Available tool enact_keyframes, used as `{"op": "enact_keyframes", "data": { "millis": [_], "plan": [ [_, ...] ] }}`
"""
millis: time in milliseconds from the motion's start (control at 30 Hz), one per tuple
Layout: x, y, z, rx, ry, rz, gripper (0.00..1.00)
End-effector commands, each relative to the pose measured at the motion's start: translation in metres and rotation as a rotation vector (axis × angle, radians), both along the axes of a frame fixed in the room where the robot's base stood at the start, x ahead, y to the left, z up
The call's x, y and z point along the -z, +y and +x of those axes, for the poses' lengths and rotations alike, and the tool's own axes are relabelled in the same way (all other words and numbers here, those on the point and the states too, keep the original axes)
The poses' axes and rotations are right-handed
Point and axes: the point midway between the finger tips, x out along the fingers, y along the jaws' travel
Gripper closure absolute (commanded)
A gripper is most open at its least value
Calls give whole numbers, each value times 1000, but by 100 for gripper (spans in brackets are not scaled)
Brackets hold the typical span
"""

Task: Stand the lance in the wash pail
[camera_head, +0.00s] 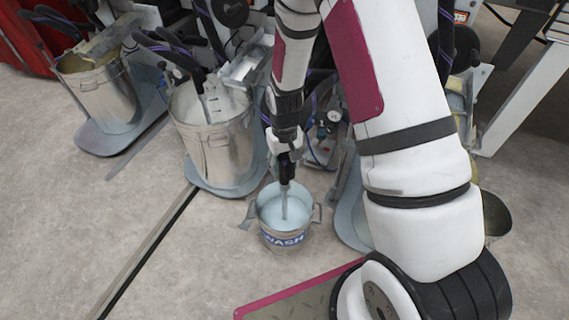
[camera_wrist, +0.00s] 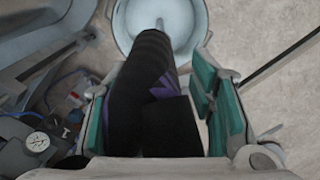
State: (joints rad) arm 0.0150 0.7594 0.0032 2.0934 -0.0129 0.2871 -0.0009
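The lance (camera_head: 285,172) has a black grip and a pale metal tube. It stands close to upright, its tube reaching down into the wash pail (camera_head: 285,239), a small metal pail with a blue WASH label and pale liquid. The wrist view shows the dark grip (camera_wrist: 155,95) with purple trim, and the pail's rim (camera_wrist: 203,30) beyond it. My gripper (camera_head: 285,143) is around the grip. In the wrist view its green-padded fingers (camera_wrist: 160,105) stand wide on either side, with a gap at the right pad. Contact at the left pad is unclear. The tube's lower end is hidden in the liquid.
Larger metal pails (camera_head: 218,150) (camera_head: 100,95) holding black-handled tools stand on blue-grey bases at left. A gauge with tubing (camera_head: 328,122) is behind the wash pail. A dark floor strip (camera_head: 150,250) runs left of it. The front-left floor is clear.

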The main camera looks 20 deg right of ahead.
Motion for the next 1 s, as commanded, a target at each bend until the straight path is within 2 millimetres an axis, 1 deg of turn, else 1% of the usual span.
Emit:
{"op": "enact_keyframes", "data": {
  "millis": [167,267,367,600,733,833,1000],
  "plan": [
    [0,0,-1,0,1,0,50],
    [-6,0,0,0,0,0,50],
    [-19,0,1,0,-3,0,50],
    [-68,0,1,0,-5,0,50],
    [-92,0,1,0,-4,0,50],
    [-106,0,1,0,-3,0,50],
    [-118,0,0,0,-1,0,50]
  ]
}}
